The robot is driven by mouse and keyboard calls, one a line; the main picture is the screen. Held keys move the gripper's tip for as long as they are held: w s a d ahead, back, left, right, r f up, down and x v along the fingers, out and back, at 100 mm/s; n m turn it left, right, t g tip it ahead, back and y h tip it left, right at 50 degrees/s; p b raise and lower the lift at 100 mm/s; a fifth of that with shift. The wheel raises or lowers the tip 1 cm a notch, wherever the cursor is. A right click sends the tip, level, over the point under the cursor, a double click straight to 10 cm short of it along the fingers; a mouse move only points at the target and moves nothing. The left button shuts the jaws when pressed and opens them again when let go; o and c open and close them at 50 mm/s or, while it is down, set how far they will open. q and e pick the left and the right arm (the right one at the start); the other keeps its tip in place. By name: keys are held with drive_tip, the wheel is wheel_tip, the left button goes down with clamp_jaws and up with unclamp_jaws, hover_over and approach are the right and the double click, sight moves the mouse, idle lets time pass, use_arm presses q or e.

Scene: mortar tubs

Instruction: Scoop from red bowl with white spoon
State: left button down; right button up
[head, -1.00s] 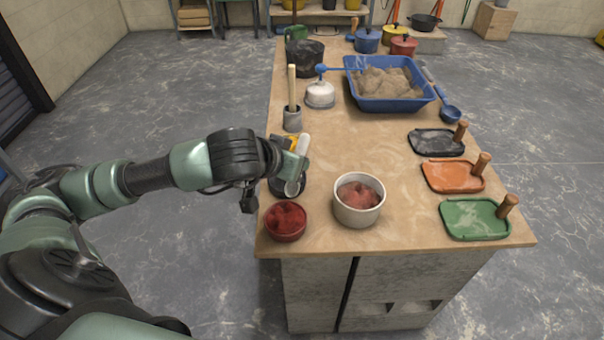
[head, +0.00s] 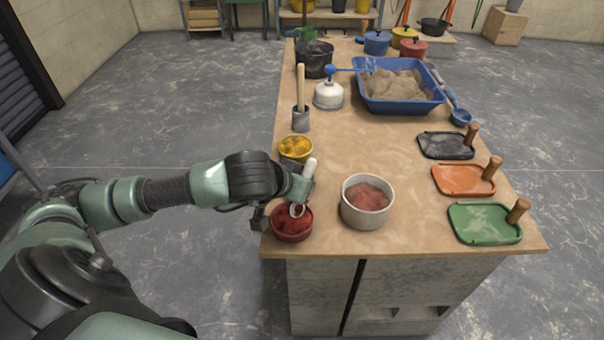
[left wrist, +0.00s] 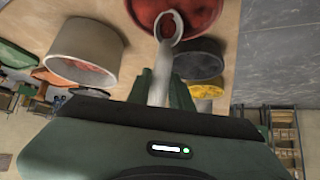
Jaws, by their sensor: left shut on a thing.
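The red bowl (head: 291,228) with dark red contents stands near the table's front left corner; it also shows at the top of the left wrist view (left wrist: 200,14). My left gripper (head: 298,186) is shut on the white spoon (head: 309,168). The spoon's bowl end is over the red bowl, and in the left wrist view the white spoon (left wrist: 164,60) points to the red bowl with its tip overlapping it. I cannot tell whether the tip touches the contents. My right gripper is not in view.
A white bowl (head: 367,222) with reddish contents stands right of the red bowl. A yellow-filled bowl (head: 296,158) is just behind my gripper. Green (head: 470,235), orange (head: 452,190) and black trays lie at the right. The table's middle is clear.

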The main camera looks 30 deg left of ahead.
use_arm(q)
drive_tip(key=shift+f, duration=0.15)
drive_tip(key=s+p, duration=0.1)
drive_tip(key=p, duration=0.1)
drive_tip(key=g+p, duration=0.1)
drive_tip(key=p, duration=0.1)
drive_tip(key=shift+s+f+g, duration=0.2)
drive_tip(key=shift+s+g, duration=0.1)
drive_tip(key=shift+s, duration=0.1)
drive_tip(key=s+g+p, duration=0.1)
drive_tip(key=p, duration=0.2)
drive_tip(key=shift+s+f, duration=0.2)
drive_tip(key=shift+w+g+p, duration=0.3)
drive_tip(key=shift+g+p, duration=0.5)
drive_tip(key=shift+p, duration=0.05)
drive_tip(key=shift+w+r+g+p, duration=0.15)
drive_tip(key=shift+w+g+p, duration=0.25)
drive_tip(key=shift+g+p, duration=0.65)
drive_tip(key=shift+w+g, duration=0.15)
drive_tip(key=shift+g, duration=0.5)
drive_tip(key=shift+w+f+g+b, duration=0.15)
drive_tip(key=shift+f+g+b, duration=0.1)
drive_tip(key=shift+g+b, duration=0.25)
drive_tip(key=shift+r+p, duration=0.5)
drive_tip(key=shift+r, duration=0.05)
drive_tip(key=shift+s+r+g+p, duration=0.2)
drive_tip(key=shift+r+g+p, duration=0.2)
drive_tip(key=shift+r, duration=0.5)
drive_tip(key=shift+w+r, duration=0.1)
drive_tip(key=shift+r, duration=0.5)
